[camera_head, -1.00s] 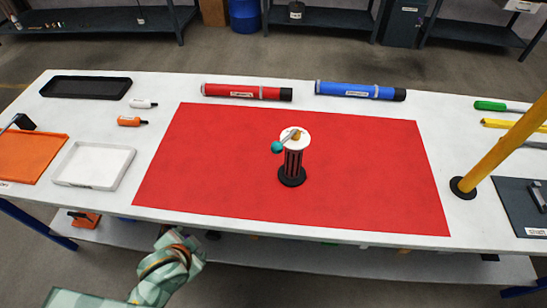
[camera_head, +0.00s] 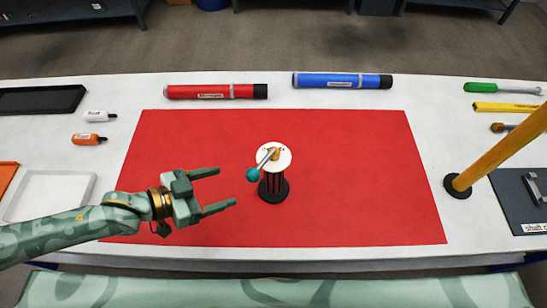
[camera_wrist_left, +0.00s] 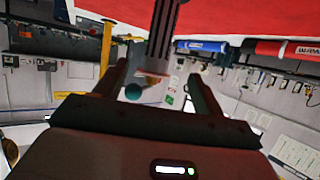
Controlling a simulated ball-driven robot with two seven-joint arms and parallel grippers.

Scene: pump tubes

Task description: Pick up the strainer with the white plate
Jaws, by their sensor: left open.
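The strainer with the white plate (camera_head: 273,155) stands upright on the red mat (camera_head: 350,200). It has a round white top plate, a dark red slotted body (camera_head: 273,184), a black base (camera_head: 274,193) and a lever with a teal knob (camera_head: 252,174). My left gripper (camera_head: 226,189) is open and empty, to the left of the strainer and apart from it. Its fingers point right toward it. In the left wrist view the picture is upside down, and the strainer (camera_wrist_left: 160,40) shows beyond and between the open fingers. My right gripper is not in view.
A red tube (camera_head: 215,91) and a blue tube (camera_head: 342,81) lie behind the mat. A slanted yellow post (camera_head: 500,150) stands at the right. A white tray (camera_head: 50,195), small bottles (camera_head: 89,139) and a black tray (camera_head: 40,100) are at the left. The mat around the strainer is clear.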

